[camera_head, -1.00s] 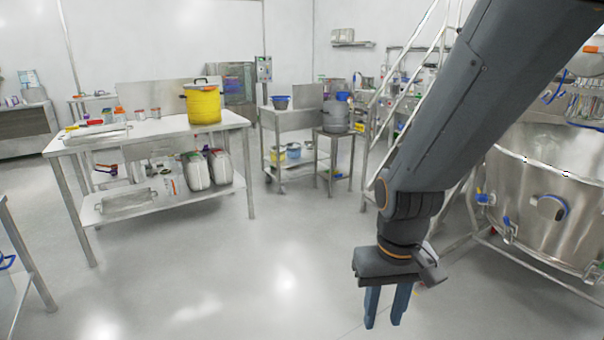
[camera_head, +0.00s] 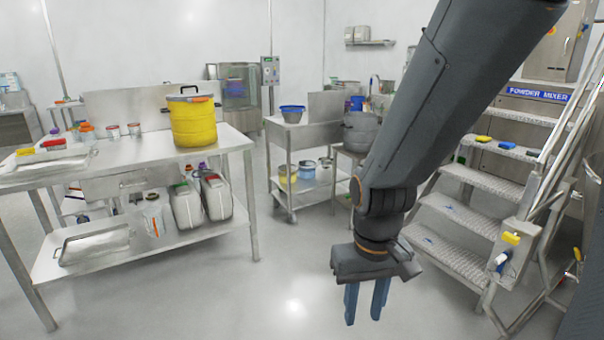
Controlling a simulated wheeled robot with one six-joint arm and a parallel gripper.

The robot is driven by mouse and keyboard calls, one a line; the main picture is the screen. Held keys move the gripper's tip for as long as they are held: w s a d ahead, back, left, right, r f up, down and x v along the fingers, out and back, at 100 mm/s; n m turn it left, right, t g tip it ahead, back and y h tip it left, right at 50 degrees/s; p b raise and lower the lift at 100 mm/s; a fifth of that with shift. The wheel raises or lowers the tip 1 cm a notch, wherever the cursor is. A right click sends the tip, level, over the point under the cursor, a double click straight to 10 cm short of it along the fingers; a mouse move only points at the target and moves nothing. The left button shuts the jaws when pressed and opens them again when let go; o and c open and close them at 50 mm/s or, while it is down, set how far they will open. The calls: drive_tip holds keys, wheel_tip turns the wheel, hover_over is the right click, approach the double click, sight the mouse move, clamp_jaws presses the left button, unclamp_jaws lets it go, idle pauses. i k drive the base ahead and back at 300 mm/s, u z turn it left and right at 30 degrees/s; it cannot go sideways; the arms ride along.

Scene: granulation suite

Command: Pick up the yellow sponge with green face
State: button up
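A small yellow block with a darker, perhaps green, side (camera_head: 483,138) lies on an upper step of the metal stairs (camera_head: 488,176) at the right. It may be the yellow sponge with green face, but it is too small to be sure. A small yellow item (camera_head: 25,152) also shows at the tray on the left table; I cannot tell what it is. My gripper (camera_head: 366,317) points down over the floor, left of and well apart from the stairs. Its two blue fingers are apart with nothing between them.
A steel table (camera_head: 130,160) at the left carries a yellow pot (camera_head: 198,122). A steel cart (camera_head: 300,140) with a blue bowl (camera_head: 292,113) stands behind my gripper. Handrails (camera_head: 556,150) edge the stairs. The floor (camera_head: 270,295) between table and stairs is clear.

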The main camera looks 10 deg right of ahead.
sight(483, 138)
drive_tip(key=z, duration=0.1)
drive_tip(key=i, duration=1.9)
drive_tip(key=z, duration=0.8)
drive_tip(key=i, duration=2.05)
drive_tip(key=z, duration=1.2)
drive_tip(key=i, duration=0.8)
drive_tip(key=z, duration=0.2)
